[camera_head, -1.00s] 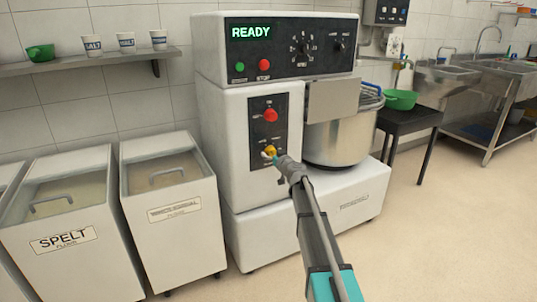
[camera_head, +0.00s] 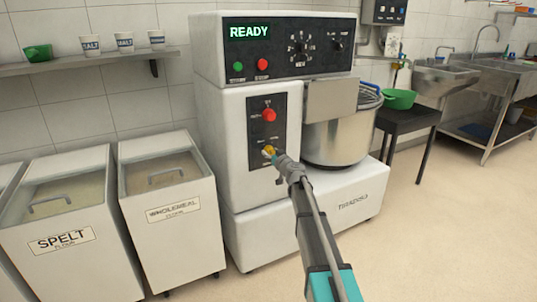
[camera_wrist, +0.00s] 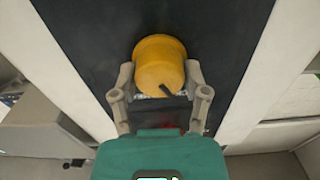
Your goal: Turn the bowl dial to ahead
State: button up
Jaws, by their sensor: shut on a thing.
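The yellow dial (camera_head: 268,151) sits on the lower part of the black panel on the front of the white mixer (camera_head: 262,200). My gripper (camera_head: 274,156) reaches it from the lower right in the head view. In the wrist view, my gripper (camera_wrist: 160,85) has one finger on each side of the yellow dial (camera_wrist: 158,62) and is shut on it. A black pointer mark on the dial's face points toward the lower right there. The labels around the dial are too small or hidden to read. The steel bowl (camera_head: 337,138) stands at the mixer's right.
A red knob (camera_head: 268,115) is just above the yellow dial. The display (camera_head: 249,32) reads READY. Flour bins (camera_head: 172,215) stand at the left. A dark stool with a green bowl (camera_head: 399,99) is at the right. The floor at the right is clear.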

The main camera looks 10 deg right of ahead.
jog(key=shift+a, duration=0.2)
jog(key=m, duration=0.5)
jog(key=shift+m, duration=0.4)
jog(key=m, duration=0.5)
jog(key=shift+d+f+m, duration=0.1)
jog(key=shift+m, duration=0.2)
jog(key=o, duration=1.1)
jog(key=shift+d, duration=0.1)
jog(key=shift+o, duration=0.2)
jog(key=shift+s+d, duration=0.1)
jog(key=shift+d, duration=0.05)
jog(key=v, duration=1.1)
jog(key=shift+s, duration=0.3)
